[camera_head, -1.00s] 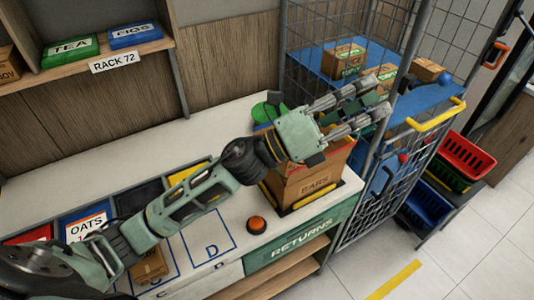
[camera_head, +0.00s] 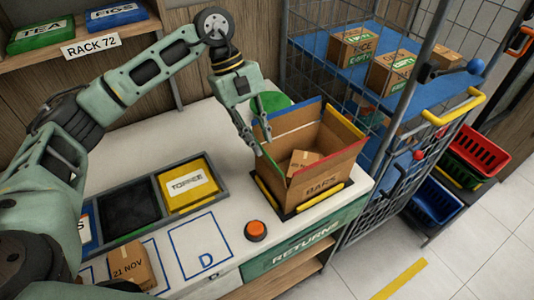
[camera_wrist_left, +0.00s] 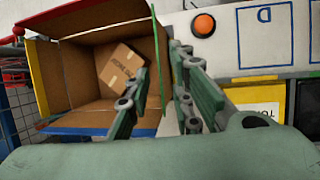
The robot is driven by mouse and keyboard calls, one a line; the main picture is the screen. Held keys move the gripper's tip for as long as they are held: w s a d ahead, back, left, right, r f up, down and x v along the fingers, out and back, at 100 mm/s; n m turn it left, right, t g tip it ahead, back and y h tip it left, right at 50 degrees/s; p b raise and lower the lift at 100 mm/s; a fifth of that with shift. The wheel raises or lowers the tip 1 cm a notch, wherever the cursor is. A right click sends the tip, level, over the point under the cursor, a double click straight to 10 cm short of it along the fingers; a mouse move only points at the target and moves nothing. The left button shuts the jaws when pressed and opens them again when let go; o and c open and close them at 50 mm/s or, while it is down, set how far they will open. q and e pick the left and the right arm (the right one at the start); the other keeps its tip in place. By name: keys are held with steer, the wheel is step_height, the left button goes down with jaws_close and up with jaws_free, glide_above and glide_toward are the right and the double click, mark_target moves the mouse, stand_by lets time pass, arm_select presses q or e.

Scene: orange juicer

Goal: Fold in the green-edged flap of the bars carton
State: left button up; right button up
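The bars carton (camera_head: 323,181) stands open-topped on the counter, a small brown box (camera_head: 302,160) inside it. It has coloured rims, with a blue-edged side (camera_head: 291,111) at the back. My left gripper (camera_head: 256,146) points down at the carton's left side. Its fingers (camera_wrist_left: 160,105) are apart, one on each side of that flap; contact is unclear. My right gripper is not in view.
An orange button (camera_head: 256,230) sits in front of the carton. A tray with a yellow toffee bin (camera_head: 188,186) lies to the left. A wire cage with boxes on a blue shelf (camera_head: 432,98) stands close on the right. A small box (camera_head: 132,265) lies at the front left.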

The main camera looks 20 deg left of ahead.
mark_target(267, 156)
arm_select(q)
steer(key=p+x, duration=0.1)
steer(key=x, duration=0.4)
steer(key=shift+p, duration=0.4)
steer(key=shift+s+d+f, duration=0.1)
steer(key=shift+d+f, duration=0.15)
steer(key=shift+f, duration=0.15)
steer(key=shift+c, duration=0.4)
jaws_close()
